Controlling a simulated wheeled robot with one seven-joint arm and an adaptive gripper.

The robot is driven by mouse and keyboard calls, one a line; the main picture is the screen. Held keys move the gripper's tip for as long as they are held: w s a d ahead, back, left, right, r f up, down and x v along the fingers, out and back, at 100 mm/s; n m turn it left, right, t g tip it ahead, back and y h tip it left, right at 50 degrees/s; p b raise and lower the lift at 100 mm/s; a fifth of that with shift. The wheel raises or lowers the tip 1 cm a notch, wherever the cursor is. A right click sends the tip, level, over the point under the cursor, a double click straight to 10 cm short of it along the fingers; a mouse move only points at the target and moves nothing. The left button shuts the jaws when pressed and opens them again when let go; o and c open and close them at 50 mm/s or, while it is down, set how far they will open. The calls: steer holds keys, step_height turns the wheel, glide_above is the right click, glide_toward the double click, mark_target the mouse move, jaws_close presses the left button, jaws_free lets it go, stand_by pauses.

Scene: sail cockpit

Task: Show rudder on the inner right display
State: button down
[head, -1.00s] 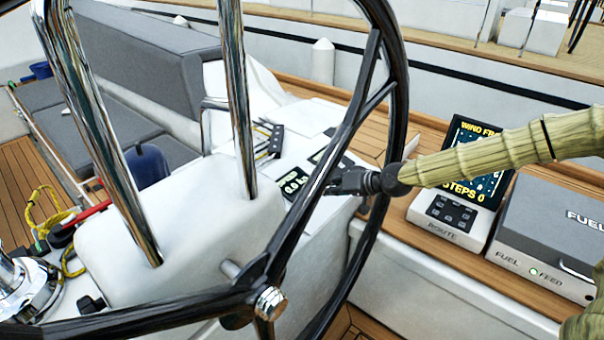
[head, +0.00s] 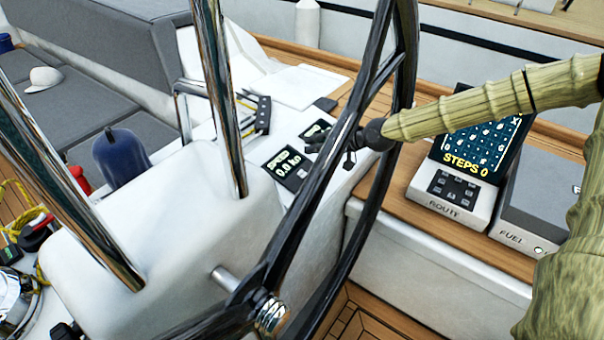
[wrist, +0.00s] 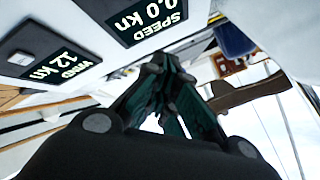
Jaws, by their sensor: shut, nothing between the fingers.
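A speed display (head: 287,164) reading 0.0 kn sits on the white console. I cannot tell which is the inner right display, and none that I can read shows rudder. My gripper (head: 313,143) is shut and empty, reaching past the wheel close over the displays. It also shows in the wrist view (wrist: 165,65); whether it touches anything is unclear.
The black steering wheel (head: 298,180) crosses in front of the console and my gripper. Chrome posts (head: 222,95) stand to the left. A route unit (head: 450,190) with keys and a screen sits at right, beside a grey fuel box (head: 535,205).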

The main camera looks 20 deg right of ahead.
mark_target(307, 173)
steer(key=shift+w+a+f+b, duration=0.25)
steer(key=shift+f+b, duration=0.65)
steer(key=shift+f, duration=0.45)
steer(key=shift+w+a+f+b, duration=0.15)
steer(key=shift+w+f+b, duration=0.1)
steer(key=shift+f+b, duration=0.9)
steer(key=shift+w+a+f+b, duration=0.25)
steer(key=shift+f+b, duration=0.45)
steer(key=shift+f, duration=0.85)
steer(key=shift+f, duration=0.2)
steer(key=shift+f+b, duration=0.2)
steer(key=shift+b, duration=0.15)
steer(key=shift+w+a+f+b, duration=0.1)
steer(key=shift+w+f+b, duration=0.05)
steer(key=shift+f+b, duration=0.3)
steer(key=shift+r, duration=0.1)
steer(key=shift+s+r+p, duration=0.2)
steer(key=shift+r+p, duration=0.45)
steer(key=shift+r, duration=0.15)
steer(key=shift+s+d+r+p, duration=0.15)
steer(key=shift+r+p, duration=0.4)
steer(key=shift+r, duration=0.25)
steer(key=shift+s+d+r+p, duration=0.15)
steer(key=shift+r+p, duration=0.35)
steer(key=shift+r, duration=0.3)
steer(key=shift+s+d+r+p, duration=0.15)
steer(key=shift+r+p, duration=0.4)
steer(key=shift+r, duration=0.25)
